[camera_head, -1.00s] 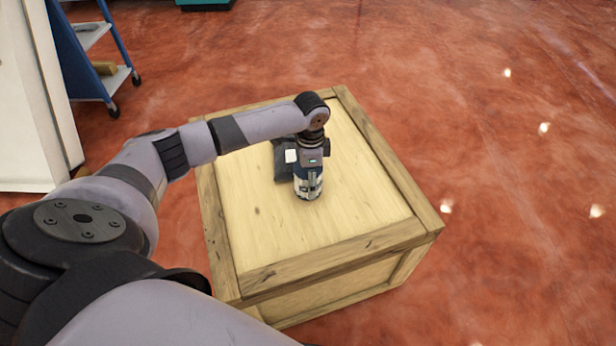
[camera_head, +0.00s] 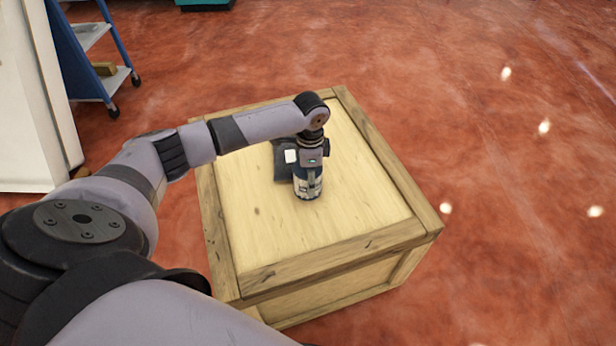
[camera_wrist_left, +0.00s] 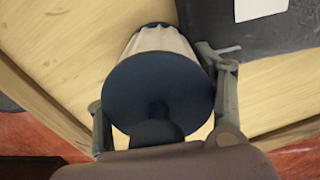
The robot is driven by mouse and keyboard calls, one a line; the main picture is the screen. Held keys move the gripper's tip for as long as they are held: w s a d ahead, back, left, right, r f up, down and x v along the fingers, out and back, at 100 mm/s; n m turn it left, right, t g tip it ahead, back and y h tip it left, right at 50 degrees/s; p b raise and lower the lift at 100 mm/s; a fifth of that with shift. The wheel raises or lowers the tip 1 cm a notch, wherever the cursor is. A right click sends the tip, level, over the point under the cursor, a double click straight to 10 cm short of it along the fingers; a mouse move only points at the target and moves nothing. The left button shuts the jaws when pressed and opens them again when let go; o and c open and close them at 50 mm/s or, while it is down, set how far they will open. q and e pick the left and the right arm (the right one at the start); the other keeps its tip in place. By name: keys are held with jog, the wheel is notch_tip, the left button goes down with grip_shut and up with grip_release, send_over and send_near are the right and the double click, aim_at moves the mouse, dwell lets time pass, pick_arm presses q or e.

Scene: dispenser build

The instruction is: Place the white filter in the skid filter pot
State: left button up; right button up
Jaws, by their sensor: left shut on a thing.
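The white filter (camera_wrist_left: 165,42) has pale pleated sides and a dark blue round end cap, seen in the left wrist view. My left gripper (camera_wrist_left: 163,108) is shut on it, with one finger on each side. In the head view the left gripper (camera_head: 309,178) points down over the wooden crate, and the filter (camera_head: 308,192) shows partly between its fingers. I cannot tell whether the filter touches the crate top. My right gripper is not in view. I see no filter pot that I can make out.
The wooden crate (camera_head: 255,220) has a raised plank rim. A dark object with a white label (camera_head: 284,172) lies on it close beside the gripper; it also shows in the wrist view (camera_wrist_left: 240,38). A blue-framed cart (camera_head: 80,60) stands back left. Red floor at right is clear.

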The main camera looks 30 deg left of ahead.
pick_arm(q)
jog(key=shift+r, duration=0.1)
